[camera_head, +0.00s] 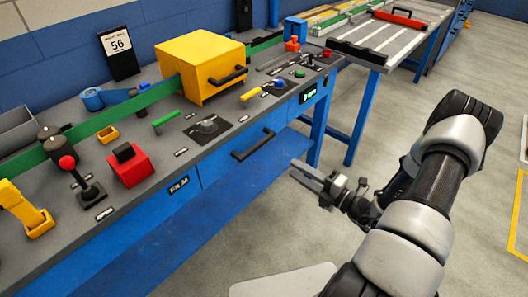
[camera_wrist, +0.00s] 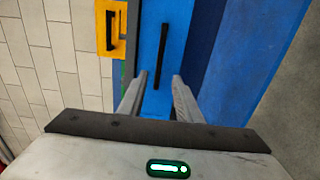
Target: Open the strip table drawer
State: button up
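The blue drawer front (camera_head: 222,160) is in the side of the long workbench in the head view, with a dark bar handle (camera_head: 253,142). The front looks flush with the bench, so the drawer appears closed. My gripper (camera_head: 296,172) is in front of the bench, to the right of the handle and apart from it. In the wrist view, the two fingers are spread with nothing gripped between them. The handle (camera_wrist: 162,55) shows there upright, just beyond the fingertips (camera_wrist: 158,78), against the blue drawer front (camera_wrist: 180,40).
A yellow box (camera_head: 200,65) with its own dark handle stands on the bench top (camera_head: 150,185). It also shows in the wrist view (camera_wrist: 103,32). A red block (camera_head: 130,168) and levers stand nearby. A second table (camera_head: 385,40) is behind. The floor beside the bench is clear.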

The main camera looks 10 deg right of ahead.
aim_at(259, 147)
jog(key=b+x, duration=0.2)
jog(key=x, duration=1.2)
jog(key=shift+w+a, duration=0.2)
jog(key=shift+a, duration=0.05)
grip_shut()
